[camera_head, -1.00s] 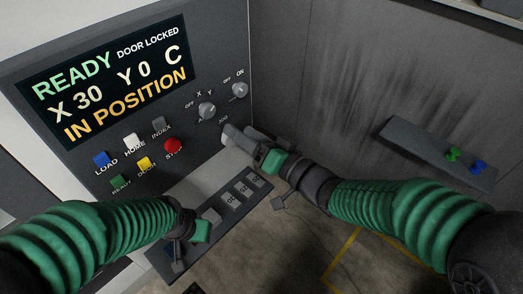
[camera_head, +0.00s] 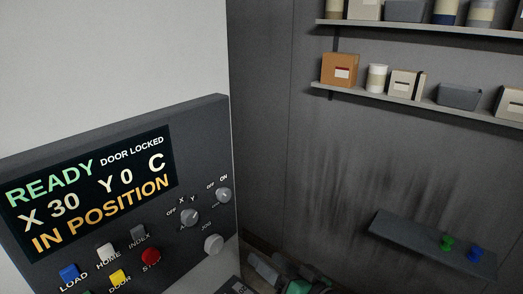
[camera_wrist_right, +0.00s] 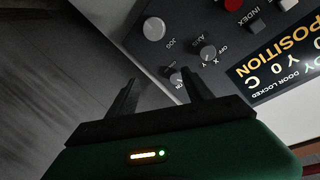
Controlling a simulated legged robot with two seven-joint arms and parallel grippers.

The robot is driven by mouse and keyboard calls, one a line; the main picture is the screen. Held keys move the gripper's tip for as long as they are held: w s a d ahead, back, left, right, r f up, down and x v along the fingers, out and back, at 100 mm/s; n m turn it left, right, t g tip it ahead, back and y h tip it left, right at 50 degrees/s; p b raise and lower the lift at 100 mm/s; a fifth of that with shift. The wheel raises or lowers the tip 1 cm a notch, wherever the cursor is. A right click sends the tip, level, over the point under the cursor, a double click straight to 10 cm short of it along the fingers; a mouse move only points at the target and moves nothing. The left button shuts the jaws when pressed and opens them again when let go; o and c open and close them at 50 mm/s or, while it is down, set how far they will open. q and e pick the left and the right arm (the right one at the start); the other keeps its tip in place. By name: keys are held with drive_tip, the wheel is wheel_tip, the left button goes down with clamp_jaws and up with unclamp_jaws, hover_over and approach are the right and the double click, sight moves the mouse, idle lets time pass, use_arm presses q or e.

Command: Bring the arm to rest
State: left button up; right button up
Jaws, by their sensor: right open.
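My right gripper (camera_head: 268,272) shows at the bottom edge of the head view, just below and right of the control panel (camera_head: 215,125); most of its arm is out of the picture. In the right wrist view its two fingers (camera_wrist_right: 160,95) stand apart with nothing between them. The panel's knobs, including the JOG knob (camera_wrist_right: 154,28), lie beyond the fingertips, and the gripper looks clear of them. My left gripper is outside the head view. The panel's display (camera_head: 90,195) reads READY, DOOR LOCKED, X 30, Y 0, C, IN POSITION.
Buttons such as the red STOP (camera_head: 151,256) sit below the display.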

drive_tip(key=s+d+f+m+g+h+b, duration=0.1)
drive_tip(key=d+f+g+h+b, duration=0.15)
drive_tip(key=d+f+h, duration=0.55)
drive_tip(key=s+d+f+m+g+h+b, duration=0.1)
drive_tip(key=d+f+b, duration=0.35)
drive_tip(key=f, duration=0.75)
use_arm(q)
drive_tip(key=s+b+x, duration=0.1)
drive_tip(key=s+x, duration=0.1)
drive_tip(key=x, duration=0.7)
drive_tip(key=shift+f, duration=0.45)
use_arm(e)
drive_tip(key=s+d+f+g, duration=0.3)
drive_tip(key=s+f, duration=0.2)
drive_tip(key=s, duration=0.1)
drive_tip(key=s+d+f+g+h, duration=0.1)
drive_tip(key=s+d+f+g, duration=0.1)
drive_tip(key=s+f, duration=0.3)
drive_tip(key=shift+s+d+n+g, duration=0.35)
drive_tip(key=shift+s+g, duration=0.3)
drive_tip(key=shift+s, duration=0.5)
